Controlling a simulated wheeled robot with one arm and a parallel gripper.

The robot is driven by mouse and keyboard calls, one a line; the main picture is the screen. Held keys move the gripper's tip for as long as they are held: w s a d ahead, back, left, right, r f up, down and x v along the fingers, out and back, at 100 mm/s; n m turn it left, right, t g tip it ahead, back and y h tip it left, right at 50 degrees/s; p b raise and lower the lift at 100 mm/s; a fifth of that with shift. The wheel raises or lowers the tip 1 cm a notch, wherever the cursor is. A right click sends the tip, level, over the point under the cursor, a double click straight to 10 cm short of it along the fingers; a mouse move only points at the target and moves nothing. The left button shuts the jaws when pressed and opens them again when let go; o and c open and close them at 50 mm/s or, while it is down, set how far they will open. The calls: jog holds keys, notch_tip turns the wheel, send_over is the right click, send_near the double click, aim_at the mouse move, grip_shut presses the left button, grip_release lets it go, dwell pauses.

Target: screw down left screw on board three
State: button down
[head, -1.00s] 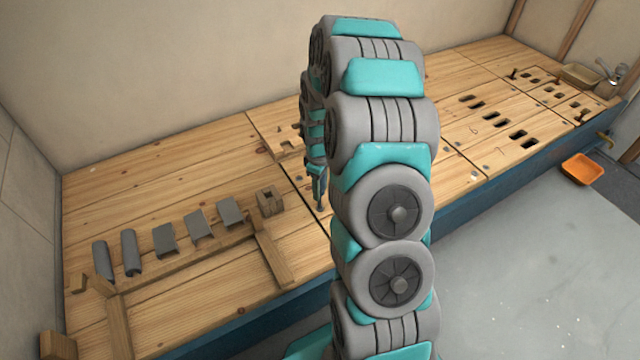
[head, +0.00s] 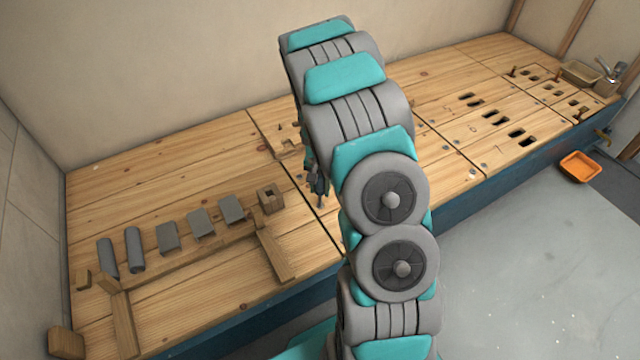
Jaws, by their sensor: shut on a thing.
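My gripper (head: 318,188) hangs tip down over the bench, close to the seam left of my arm. It is small and partly hidden by my arm. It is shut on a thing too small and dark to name. The bench top is split by seams into several wooden boards. A board with dark slots (head: 480,128) lies right of my arm. A small grey disc, perhaps a screw head (head: 473,171), shows near that board's front left corner. No label tells which board is number three. My arm hides much of the board behind it.
Several grey pieces (head: 168,237) lie in a row on the left board, by a wooden rail and a square wooden block (head: 271,199). A wooden tray (head: 580,74) and a tap (head: 608,78) stand far right. An orange bin (head: 580,167) is on the floor.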

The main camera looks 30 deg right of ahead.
jog(key=m+p, duration=0.1)
jog(key=m, duration=0.2)
jog(key=shift+r+m+p, duration=0.1)
jog(key=shift+m+p, duration=0.2)
jog(key=shift+f+n+b, duration=0.2)
jog(key=shift+n+b, duration=0.25)
jog(key=shift+n, duration=0.05)
jog(key=shift+r, duration=0.15)
jog(key=shift+r+p, duration=1.15)
jog(key=shift+r, duration=2.8)
